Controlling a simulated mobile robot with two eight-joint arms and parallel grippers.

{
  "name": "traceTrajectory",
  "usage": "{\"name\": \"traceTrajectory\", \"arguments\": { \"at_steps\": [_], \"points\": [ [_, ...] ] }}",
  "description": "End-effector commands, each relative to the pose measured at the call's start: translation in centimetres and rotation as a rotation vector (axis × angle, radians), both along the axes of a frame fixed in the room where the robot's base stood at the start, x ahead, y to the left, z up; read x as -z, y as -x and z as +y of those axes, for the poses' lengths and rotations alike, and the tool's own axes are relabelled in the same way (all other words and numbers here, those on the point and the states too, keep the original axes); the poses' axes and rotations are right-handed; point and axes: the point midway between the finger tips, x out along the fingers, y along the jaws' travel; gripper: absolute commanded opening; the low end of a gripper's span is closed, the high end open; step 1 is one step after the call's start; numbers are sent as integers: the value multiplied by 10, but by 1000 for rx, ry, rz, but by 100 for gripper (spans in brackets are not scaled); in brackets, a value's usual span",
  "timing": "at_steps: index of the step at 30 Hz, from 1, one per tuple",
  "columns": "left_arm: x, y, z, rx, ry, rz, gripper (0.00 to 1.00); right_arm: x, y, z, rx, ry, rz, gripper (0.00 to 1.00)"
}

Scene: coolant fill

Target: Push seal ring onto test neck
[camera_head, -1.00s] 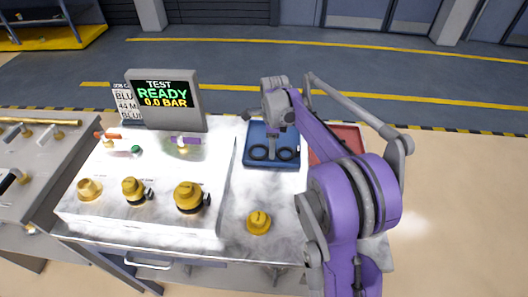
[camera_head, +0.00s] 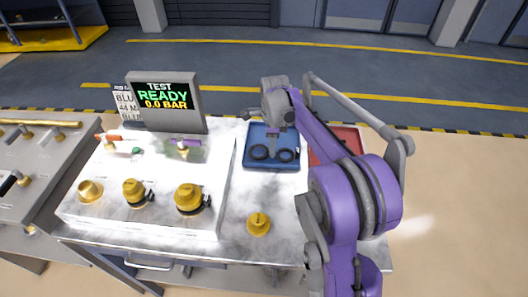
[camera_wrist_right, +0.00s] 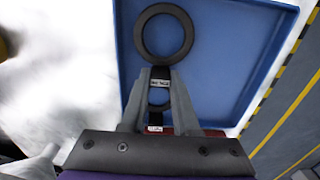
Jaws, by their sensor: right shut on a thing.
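Two black seal rings lie at the blue tray: a larger one (camera_head: 258,152) on the left and a smaller one (camera_head: 287,155) on the right. In the right wrist view the larger ring (camera_wrist_right: 165,35) lies flat and free on the tray floor. My right gripper (camera_head: 274,142) reaches down over the tray. Gold necks stand on the white bench block, one open-topped (camera_head: 89,190); which is the test neck I cannot tell. My left gripper is out of view.
The blue tray (camera_head: 253,133) stands beside a red tray (camera_head: 348,133) partly behind my arm. A loose gold cap (camera_head: 258,223) sits on the bench front. Capped gold fittings (camera_head: 133,189) (camera_head: 188,196) and a display (camera_head: 168,101) reading READY, 0.0 BAR are at left.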

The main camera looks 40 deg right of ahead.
Motion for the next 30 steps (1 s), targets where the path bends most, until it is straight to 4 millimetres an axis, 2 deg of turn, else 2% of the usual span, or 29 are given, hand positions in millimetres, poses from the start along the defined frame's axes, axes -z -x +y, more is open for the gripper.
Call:
{"name": "traceTrajectory", "arguments": {
  "at_steps": [19, 30],
  "points": [
    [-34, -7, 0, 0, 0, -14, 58, -48, 0, 0, 0, 0, 0, 0],
    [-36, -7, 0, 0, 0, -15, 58, -52, 0, 0, 0, 0, 0, 0]
  ]
}}
